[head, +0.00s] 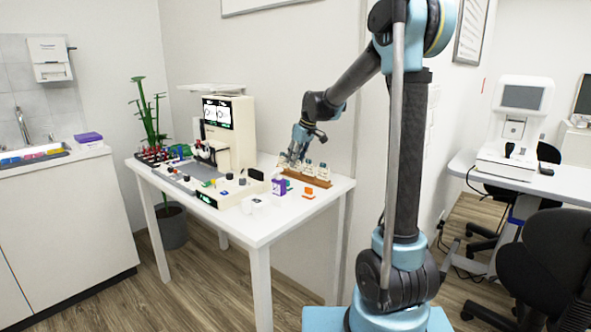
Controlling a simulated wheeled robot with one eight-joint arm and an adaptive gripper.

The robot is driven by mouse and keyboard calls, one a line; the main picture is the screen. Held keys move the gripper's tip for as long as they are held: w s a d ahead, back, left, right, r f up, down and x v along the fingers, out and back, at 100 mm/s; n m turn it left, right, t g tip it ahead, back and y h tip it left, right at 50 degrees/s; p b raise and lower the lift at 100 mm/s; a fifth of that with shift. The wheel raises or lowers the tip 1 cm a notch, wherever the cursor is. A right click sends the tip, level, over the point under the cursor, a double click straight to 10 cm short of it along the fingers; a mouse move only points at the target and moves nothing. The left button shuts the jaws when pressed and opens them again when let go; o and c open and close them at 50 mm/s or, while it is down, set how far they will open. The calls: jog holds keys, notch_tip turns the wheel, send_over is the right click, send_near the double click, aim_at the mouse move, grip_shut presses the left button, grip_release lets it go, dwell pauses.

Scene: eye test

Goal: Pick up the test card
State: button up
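I cannot pick out a test card for certain; the small items on the white table (262,232) are too small to tell apart. My gripper (287,160) is over the table's right back part, pointing down. It is beside the left end of a brown rack (318,182) holding several small bottles. I cannot tell whether it touches the rack or a bottle, or whether its fingers are open or shut.
A beige device (243,135) with a dark screen (217,113) stands at the table's back. A purple box (279,187) and an orange piece (309,191) lie near the rack. A grey mat (178,178) and a long control panel (225,193) fill the left and middle.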

grip_shut()
jog(key=shift+r, duration=0.1)
